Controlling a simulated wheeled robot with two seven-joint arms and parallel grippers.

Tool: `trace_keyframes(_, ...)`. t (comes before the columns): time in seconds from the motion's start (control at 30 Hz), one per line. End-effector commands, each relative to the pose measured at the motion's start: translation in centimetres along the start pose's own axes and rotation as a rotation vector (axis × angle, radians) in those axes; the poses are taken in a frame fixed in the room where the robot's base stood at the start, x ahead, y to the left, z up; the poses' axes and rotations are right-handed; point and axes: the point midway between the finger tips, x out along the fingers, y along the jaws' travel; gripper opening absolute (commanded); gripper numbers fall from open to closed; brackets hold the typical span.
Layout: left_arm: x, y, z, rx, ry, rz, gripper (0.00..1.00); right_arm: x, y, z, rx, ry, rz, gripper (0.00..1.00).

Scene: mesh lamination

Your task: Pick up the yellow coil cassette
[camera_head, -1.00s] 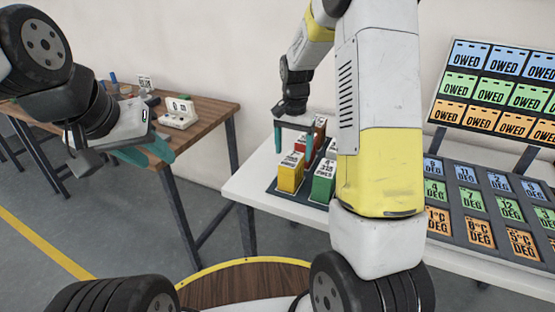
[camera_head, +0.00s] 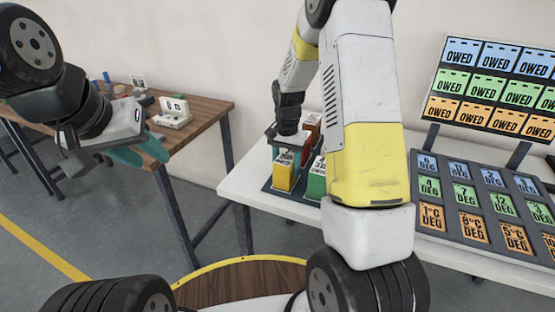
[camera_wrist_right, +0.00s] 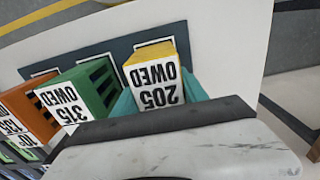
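The yellow coil cassette (camera_head: 283,176) stands upright at the front left corner of a dark tray on the white table. In the right wrist view its label (camera_wrist_right: 158,90) reads "205 OWED". My right gripper (camera_head: 290,154) is over it with teal fingers pointing down. In the wrist view the right gripper (camera_wrist_right: 160,98) has a finger on each side of the cassette. The fingers look open; contact is hard to judge. My left gripper (camera_head: 140,153) hangs at the left, away from the cassettes, holding nothing visible; its finger gap is unclear.
A green cassette (camera_wrist_right: 78,92) stands close beside the yellow one, with an orange cassette (camera_wrist_right: 28,115) beyond. The dark tray (camera_wrist_right: 112,47) has pale-outlined slots. Label boards (camera_head: 485,200) fill the table's right side. A wooden table (camera_head: 205,113) stands at the left.

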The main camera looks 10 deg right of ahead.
Motion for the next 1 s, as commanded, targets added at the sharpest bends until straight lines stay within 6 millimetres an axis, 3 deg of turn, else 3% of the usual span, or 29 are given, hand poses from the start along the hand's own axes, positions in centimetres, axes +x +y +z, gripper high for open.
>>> trace_keyframes(0.03,0.0,0.0,0.0,0.0,0.0,0.0,0.36,0.0,0.0,0.0,0.0,0.0,0.0,0.23)
trace_keyframes(0.17,0.0,0.0,0.0,0.0,0.0,0.0,0.36,0.0,0.0,0.0,0.0,0.0,0.0,0.0)
trace_keyframes(0.57,0.0,0.0,0.0,0.0,0.0,0.0,0.36,-0.6,-0.1,-0.1,0.0,0.004,-0.003,0.0)
trace_keyframes(1.0,0.0,0.0,0.0,0.0,0.0,0.0,0.36,-8.1,-0.1,-0.1,-0.001,0.005,-0.004,0.0)
